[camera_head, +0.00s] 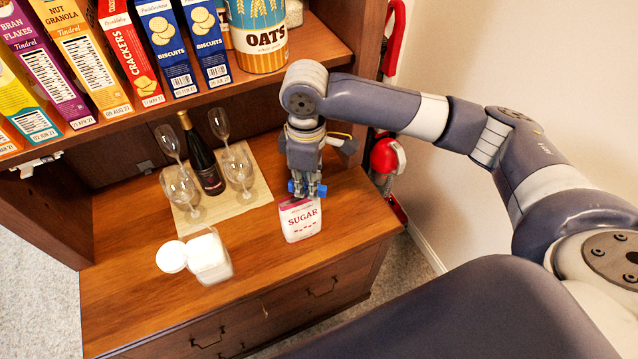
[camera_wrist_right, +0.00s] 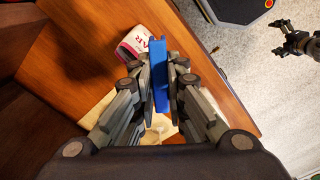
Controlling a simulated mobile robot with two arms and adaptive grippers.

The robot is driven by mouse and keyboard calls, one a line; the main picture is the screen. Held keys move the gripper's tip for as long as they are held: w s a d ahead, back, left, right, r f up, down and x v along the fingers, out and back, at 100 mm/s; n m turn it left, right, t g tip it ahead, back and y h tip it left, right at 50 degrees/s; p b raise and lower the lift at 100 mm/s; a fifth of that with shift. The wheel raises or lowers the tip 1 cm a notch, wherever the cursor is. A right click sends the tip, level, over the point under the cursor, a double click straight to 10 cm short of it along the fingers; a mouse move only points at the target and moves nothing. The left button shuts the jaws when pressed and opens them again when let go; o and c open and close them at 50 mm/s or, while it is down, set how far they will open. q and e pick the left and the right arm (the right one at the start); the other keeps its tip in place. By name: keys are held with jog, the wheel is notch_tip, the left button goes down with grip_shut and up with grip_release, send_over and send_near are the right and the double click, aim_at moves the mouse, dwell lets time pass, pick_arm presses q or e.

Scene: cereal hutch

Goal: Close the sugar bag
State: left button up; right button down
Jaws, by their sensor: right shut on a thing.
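The sugar bag (camera_head: 301,223) is white with pink bands and stands upright near the right end of the wooden counter. It also shows in the wrist view (camera_wrist_right: 133,44), left of the jaws. My right gripper (camera_head: 305,190) is over the bag's top in the head view. It is shut on a blue clip (camera_wrist_right: 161,80), seen as a long bar between the fingers. The gripper hides part of the bag's top, and I cannot tell whether the clip touches it. What looks like my left gripper (camera_wrist_right: 298,42) is small at the right edge of the wrist view; its jaw state is unclear.
A clear container (camera_head: 208,257) with white contents and a white round lid (camera_head: 171,257) stand left of the bag. Behind, a bottle (camera_head: 203,160) and several wine glasses (camera_head: 240,172) stand on a light mat (camera_head: 255,190). A shelf (camera_head: 315,50) with cereal boxes overhangs the counter.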

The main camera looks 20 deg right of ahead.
pick_arm(q)
notch_tip(320, 180, up, 4)
jog(key=p, duration=0.4)
pick_arm(e)
jog(key=w+n, duration=0.1)
jog(key=n, duration=0.1)
jog(key=w+n, duration=0.2)
jog(key=w+f+n, duration=0.1)
jog(key=n, duration=0.2)
jog(key=shift+w+a, duration=0.3)
jog(key=shift+a, duration=0.05)
jog(key=shift+f+b, duration=0.2)
jog(key=shift+b, duration=0.2)
notch_tip(320, 180, down, 4)
jog(key=b, duration=0.4)
jog(key=shift+r+b, duration=0.15)
jog(key=shift+b, duration=0.2)
pick_arm(q)
jog(key=shift+a+f, duration=0.2)
jog(key=shift+f, duration=0.95)
jog(key=shift+a+f, duration=0.2)
jog(key=shift+f, duration=0.9)
pick_arm(e)
jog(key=shift+f, duration=0.7)
pick_arm(q)
jog(key=shift+r+p, duration=1)
jog(key=shift+p, duration=0.1)
pick_arm(e)
jog(key=shift+f, duration=1.35)
